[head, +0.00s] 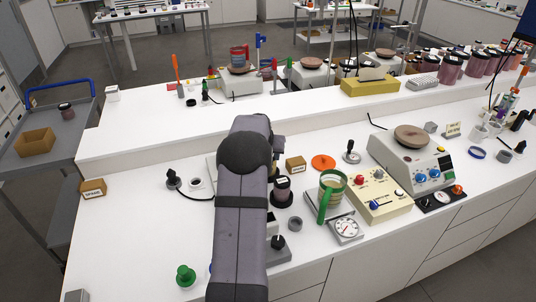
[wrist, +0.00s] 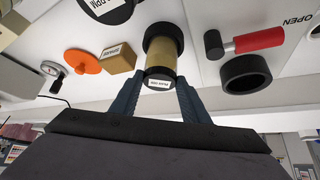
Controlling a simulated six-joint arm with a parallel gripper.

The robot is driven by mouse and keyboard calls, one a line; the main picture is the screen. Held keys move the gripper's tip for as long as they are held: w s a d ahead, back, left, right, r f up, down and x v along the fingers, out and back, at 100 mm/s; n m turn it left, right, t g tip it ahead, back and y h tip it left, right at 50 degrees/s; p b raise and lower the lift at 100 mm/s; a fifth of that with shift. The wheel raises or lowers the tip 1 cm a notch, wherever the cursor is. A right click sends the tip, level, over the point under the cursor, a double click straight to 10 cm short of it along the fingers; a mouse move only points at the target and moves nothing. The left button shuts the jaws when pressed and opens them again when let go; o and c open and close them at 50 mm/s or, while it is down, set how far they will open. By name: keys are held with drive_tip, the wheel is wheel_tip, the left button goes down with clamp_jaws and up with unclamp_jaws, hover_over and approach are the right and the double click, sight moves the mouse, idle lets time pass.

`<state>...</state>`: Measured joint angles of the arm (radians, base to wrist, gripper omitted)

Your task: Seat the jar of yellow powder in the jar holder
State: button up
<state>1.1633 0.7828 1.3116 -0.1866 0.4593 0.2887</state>
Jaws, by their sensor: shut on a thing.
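My gripper (wrist: 160,88) is shut on the jar of yellow powder (wrist: 163,48) in the wrist view. The jar has a yellowish body, black ends and a white label on the end nearest the camera. In the head view my arm covers the gripper and most of the jar. A hollow black ring (wrist: 246,73), which looks like the jar holder, stands empty on the white bench to the right of the held jar in the wrist view, apart from it. I cannot make out this ring in the head view, where my arm hides that area.
A tan labelled block (head: 295,164) and an orange disc (head: 323,162) lie near the held jar. A dark labelled jar (head: 283,184) stands nearer me. A red-handled tool (wrist: 245,42) lies close to the ring.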

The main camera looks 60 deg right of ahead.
drive_tip(key=shift+f+b, duration=0.35)
drive_tip(key=shift+f, duration=0.15)
drive_tip(key=o, duration=1.5)
drive_tip(key=shift+r, duration=0.1)
drive_tip(key=shift+b+v, duration=1.45)
drive_tip(key=shift+v, duration=2.15)
